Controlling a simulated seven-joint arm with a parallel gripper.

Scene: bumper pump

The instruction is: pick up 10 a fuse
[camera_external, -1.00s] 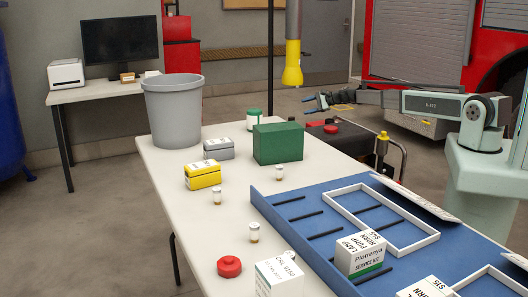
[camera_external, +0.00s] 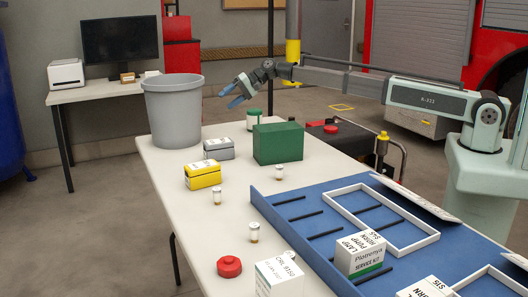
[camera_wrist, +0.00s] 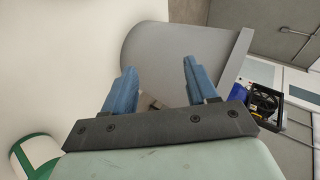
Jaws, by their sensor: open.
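My gripper (camera_external: 236,95) is open and empty, raised above the far end of the table, just right of the grey bin. Its two blue fingers (camera_wrist: 157,85) stand apart in the wrist view. No item is plainly readable as a 10 A fuse. Three small capped vials (camera_external: 217,197) (camera_external: 254,232) (camera_external: 279,172) stand on the table. A yellow box (camera_external: 202,176) and a grey box (camera_external: 218,149) with white labels lie on the table; their print is too small to read.
The grey bin (camera_external: 172,112) stands at the table's far left corner; it fills the space beyond my fingers in the wrist view (camera_wrist: 165,50). A green box (camera_external: 277,143), white-green jar (camera_external: 253,119), red knob (camera_external: 229,266) and blue tray (camera_external: 285,225) with white cartons (camera_external: 361,253) share the table.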

